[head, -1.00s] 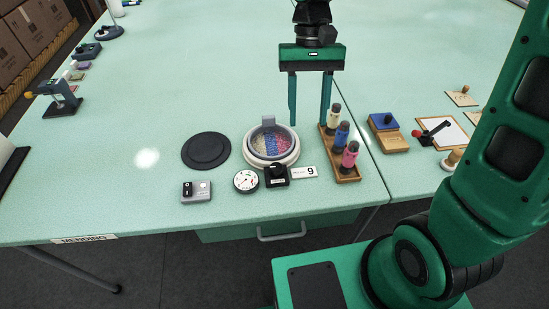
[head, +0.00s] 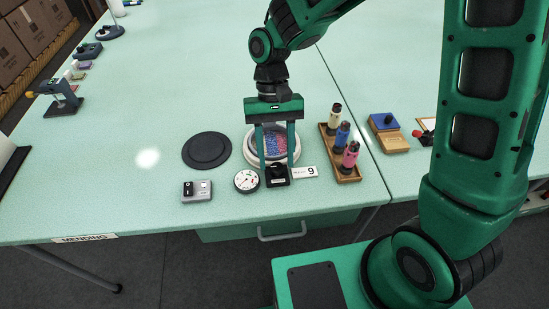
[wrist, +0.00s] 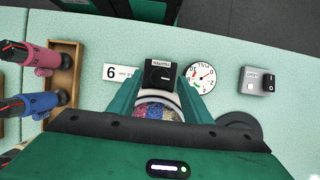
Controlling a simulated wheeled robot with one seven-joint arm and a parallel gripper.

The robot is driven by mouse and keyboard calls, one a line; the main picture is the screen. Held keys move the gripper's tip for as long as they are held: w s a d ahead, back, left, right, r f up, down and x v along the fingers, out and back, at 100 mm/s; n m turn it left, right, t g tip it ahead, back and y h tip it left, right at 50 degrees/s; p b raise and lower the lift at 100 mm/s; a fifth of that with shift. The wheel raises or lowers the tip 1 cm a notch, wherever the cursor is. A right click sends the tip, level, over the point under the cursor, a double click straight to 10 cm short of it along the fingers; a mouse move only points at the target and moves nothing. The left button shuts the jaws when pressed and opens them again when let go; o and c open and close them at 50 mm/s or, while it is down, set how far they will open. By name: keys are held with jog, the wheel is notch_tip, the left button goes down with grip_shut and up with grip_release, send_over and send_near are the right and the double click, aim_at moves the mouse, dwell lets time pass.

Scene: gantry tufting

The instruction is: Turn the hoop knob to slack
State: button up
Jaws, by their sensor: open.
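The hoop knob (head: 277,174) is a black knob on a dark block at the front of the round hoop (head: 252,158), which holds blue, red and pale tufting. In the wrist view the knob (wrist: 160,73) shows a small label whose text I cannot read surely. My gripper (head: 277,165) points down with its fingers apart, one on each side of the knob in the picture. In the wrist view my gripper (wrist: 160,85) is open, with the knob between its fingertips. I cannot tell whether the fingers touch it. The gripper hides part of the hoop.
A white dial gauge (head: 246,181) and a grey switch box (head: 196,190) stand left of the knob. A number card (head: 305,172) lies to its right. A wooden rack (head: 347,174) holds several coloured bottles. A dark round disc (head: 206,150) lies at left.

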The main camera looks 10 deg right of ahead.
jog(key=shift+s+f, duration=0.25)
jog(key=shift+f, duration=0.4)
jog(key=c, duration=1.1)
jog(key=shift+o, duration=0.2)
jog(key=shift+a, duration=0.1)
jog(key=shift+n, duration=0.3)
jog(key=shift+n+t+h, duration=0.15)
jog(key=shift+n+h, duration=0.45)
jog(key=shift+n, duration=0.8)
jog(key=shift+n+t+h, duration=0.15)
jog(key=shift+n+h, duration=0.45)
jog(key=shift+n, duration=0.8)
